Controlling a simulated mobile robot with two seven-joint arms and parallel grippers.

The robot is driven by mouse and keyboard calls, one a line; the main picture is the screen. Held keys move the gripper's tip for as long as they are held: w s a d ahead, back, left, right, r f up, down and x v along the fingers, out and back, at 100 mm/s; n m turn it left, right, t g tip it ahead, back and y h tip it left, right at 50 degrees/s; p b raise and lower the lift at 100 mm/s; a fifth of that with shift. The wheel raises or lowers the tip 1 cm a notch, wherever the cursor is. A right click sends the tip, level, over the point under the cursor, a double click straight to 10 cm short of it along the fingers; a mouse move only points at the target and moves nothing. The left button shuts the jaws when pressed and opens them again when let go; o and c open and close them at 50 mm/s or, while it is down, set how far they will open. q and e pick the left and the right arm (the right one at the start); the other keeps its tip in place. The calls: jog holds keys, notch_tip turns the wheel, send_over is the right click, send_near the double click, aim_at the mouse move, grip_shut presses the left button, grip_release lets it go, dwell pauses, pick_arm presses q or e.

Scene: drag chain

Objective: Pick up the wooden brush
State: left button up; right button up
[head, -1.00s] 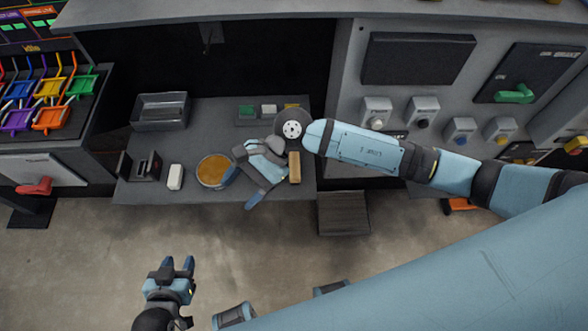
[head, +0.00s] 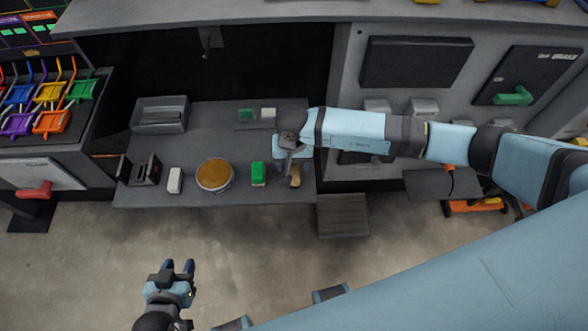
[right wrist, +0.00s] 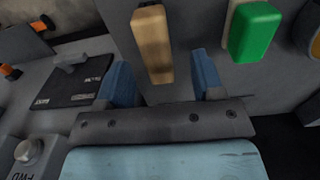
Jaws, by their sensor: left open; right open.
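The wooden brush (head: 295,181) is a small tan block on the grey table near its right front end. My right gripper (head: 292,165) is above it and hides part of it in the head view. In the right wrist view the brush (right wrist: 152,45) lies just beyond the open fingers (right wrist: 161,74), roughly in line with the gap between them. I see no contact. My left gripper (head: 178,267) is open and empty, in front of the table over the floor.
A green block (head: 258,172) lies just left of the brush and also shows in the right wrist view (right wrist: 255,32). A round amber-topped container (head: 214,175), a white block (head: 175,180) and a metal tray (head: 160,115) are further left. A control panel stands at the right.

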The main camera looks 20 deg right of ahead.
aim_at(294, 167)
jog(key=shift+d+f+p, duration=0.15)
jog(key=shift+f+p, duration=0.6)
jog(key=shift+f, duration=1.9)
jog(key=c, duration=1)
